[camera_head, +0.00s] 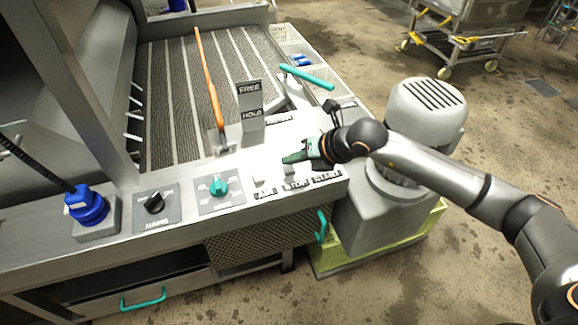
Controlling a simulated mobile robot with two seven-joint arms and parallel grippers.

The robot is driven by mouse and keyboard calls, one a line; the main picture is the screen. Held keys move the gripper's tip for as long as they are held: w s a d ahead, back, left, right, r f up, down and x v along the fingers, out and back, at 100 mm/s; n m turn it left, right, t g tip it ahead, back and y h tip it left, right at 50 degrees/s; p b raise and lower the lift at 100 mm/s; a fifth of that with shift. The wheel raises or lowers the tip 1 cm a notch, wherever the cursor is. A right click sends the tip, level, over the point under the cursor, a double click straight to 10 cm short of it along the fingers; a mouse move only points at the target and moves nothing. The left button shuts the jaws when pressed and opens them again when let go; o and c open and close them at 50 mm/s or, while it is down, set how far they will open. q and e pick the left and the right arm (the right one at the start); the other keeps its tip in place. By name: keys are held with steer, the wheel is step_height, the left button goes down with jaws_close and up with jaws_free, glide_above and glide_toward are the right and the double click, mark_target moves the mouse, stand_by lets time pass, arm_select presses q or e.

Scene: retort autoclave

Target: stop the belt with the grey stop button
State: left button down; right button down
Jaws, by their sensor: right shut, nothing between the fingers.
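The grey stop button (290,170) is a small block on the sloped panel at the machine's near right corner, just above the "STOP" label. My right gripper (288,159) is shut and empty, with green fingertips pointing left. In the picture it is just above the stop button; I cannot tell whether they touch. The belt (170,85) is a dark ribbed surface behind the panel. My left gripper is out of view.
A pale button (258,181) is left of the stop button. A green knob (218,187), a black mains knob (154,203) and a blue plug (86,206) lie further left. An orange-handled tool (208,80) crosses the belt. A grey motor (428,105) stands right.

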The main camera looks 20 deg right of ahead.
mark_target(293, 171)
steer(key=shift+r, duration=0.1)
steer(key=shift+r+p, duration=1.7)
steer(key=shift+r, duration=0.8)
